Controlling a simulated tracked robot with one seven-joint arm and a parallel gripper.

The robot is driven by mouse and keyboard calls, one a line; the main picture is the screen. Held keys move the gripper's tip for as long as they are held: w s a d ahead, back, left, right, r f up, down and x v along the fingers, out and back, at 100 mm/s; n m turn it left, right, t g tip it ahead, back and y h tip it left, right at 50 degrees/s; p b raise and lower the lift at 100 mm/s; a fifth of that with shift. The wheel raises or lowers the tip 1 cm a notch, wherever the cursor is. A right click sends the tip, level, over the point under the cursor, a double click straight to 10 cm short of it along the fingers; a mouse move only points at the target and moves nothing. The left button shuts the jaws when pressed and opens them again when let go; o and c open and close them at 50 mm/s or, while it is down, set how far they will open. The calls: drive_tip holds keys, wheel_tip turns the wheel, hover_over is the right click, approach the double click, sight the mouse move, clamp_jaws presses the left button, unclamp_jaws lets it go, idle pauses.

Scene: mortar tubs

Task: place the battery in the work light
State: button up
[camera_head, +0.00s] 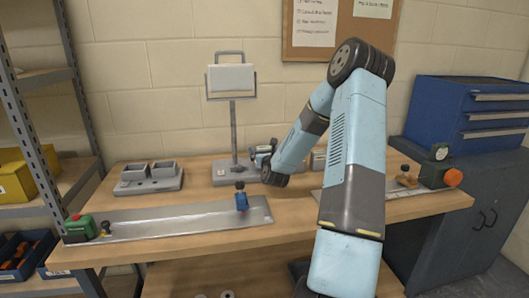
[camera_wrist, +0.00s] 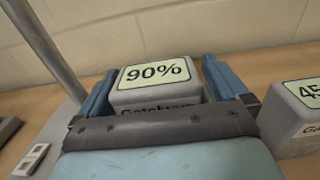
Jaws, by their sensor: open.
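A grey battery (camera_wrist: 156,98) with a pale "90%" label stands between the fingers of my gripper (camera_wrist: 158,78) in the wrist view. The blue fingers are open, one on each side of it; contact cannot be told. Its lower part is hidden by the gripper body. A second grey battery (camera_wrist: 300,112) with a label starting "45" is at the right edge. The work light (camera_head: 231,78) has a pale panel on a grey pole, and its base (camera_head: 222,174) stands on the bench. In the head view my arm hides most of the gripper and the 90% battery, just right of that base.
A grey two-socket unit (camera_head: 148,184) stands on the bench at left. A long metal plate (camera_head: 170,222) with a green device (camera_head: 79,229) and a blue clamp (camera_head: 242,202) lies along the front. Another green device with an orange knob (camera_head: 453,177) is at right.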

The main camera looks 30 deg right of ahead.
drive_tip(key=v, duration=1.2)
drive_tip(key=s+a+r+n+g+y, duration=0.25)
drive_tip(key=a+r+n, duration=0.35)
drive_tip(key=n, duration=0.5)
drive_tip(key=s+a+r+n+g+y, duration=0.1)
drive_tip(key=s+a+r+n+g, duration=0.3)
drive_tip(key=a+n, duration=0.55)
drive_tip(key=s+a+r+n+g, duration=0.1)
drive_tip(key=s+r+n, duration=0.2)
drive_tip(key=s+n, duration=0.3)
drive_tip(key=s+a+r+n+g+y, duration=0.1)
drive_tip(key=s+n, duration=0.5)
drive_tip(key=s, duration=0.6)
drive_tip(key=s+a+r+n+g, duration=0.2)
drive_tip(key=s+r+n, duration=0.3)
drive_tip(key=s, duration=0.4)
drive_tip(key=shift+s+a+r+n+g, duration=0.25)
drive_tip(key=shift+a+r+n+g, duration=0.1)
drive_tip(key=shift+n+g, duration=0.4)
